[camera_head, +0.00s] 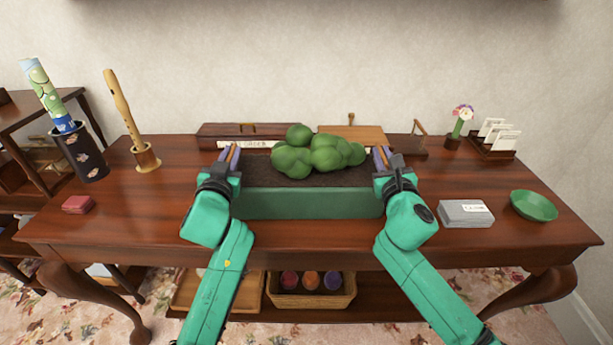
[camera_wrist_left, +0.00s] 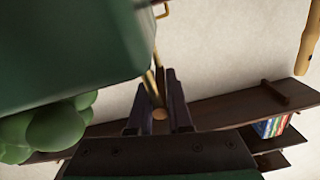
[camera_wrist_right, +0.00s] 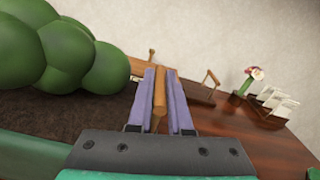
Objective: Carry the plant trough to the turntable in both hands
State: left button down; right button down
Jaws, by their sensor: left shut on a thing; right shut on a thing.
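The plant trough (camera_head: 308,204) is a long green box with dark soil and round green bushes (camera_head: 318,155). It spans the middle of the table in the head view; I cannot tell whether it touches the top. My left gripper (camera_head: 230,156) is shut on a handle at its left end; the trough's green wall (camera_wrist_left: 70,45) fills the upper left of the left wrist view. My right gripper (camera_head: 382,157) is shut on the handle (camera_wrist_right: 160,92) at its right end, a wooden bar between the purple fingers. I cannot pick out the turntable; the trough hides part of the table.
Behind the trough are a dark wooden case (camera_head: 215,130) and a tan board (camera_head: 365,136). A grey box (camera_head: 465,214) and green bowl (camera_head: 534,206) lie right. A red box (camera_head: 77,204), patterned cup (camera_head: 82,155) and recorder (camera_head: 121,106) on a stand are left.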

dwell(0.6)
